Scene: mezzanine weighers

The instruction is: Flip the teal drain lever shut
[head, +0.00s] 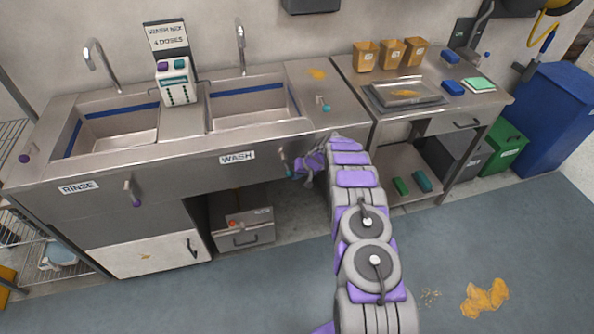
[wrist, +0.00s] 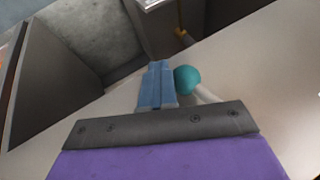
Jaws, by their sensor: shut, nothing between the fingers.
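The teal drain lever (head: 286,167) sits on the front panel of the sink unit, below and right of the WASH label (head: 237,156). In the wrist view its round teal knob (wrist: 187,79) shows on a pale stem, just right of my fingertips. My gripper (head: 306,170) is shut and empty, with its blue-grey fingers (wrist: 157,84) beside the knob. I cannot tell whether they touch. The lever's base is partly hidden behind my gripper. A purple-knobbed lever (head: 131,192) is on the front panel under the RINSE side.
A second teal-knobbed handle (head: 323,101) stands on the counter right of the wash basin (head: 248,105). Under the sink is an open bay with a grey box (head: 246,230). A side table (head: 440,105) with orange containers stands right. A yellow-orange spill (head: 484,298) lies on the floor.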

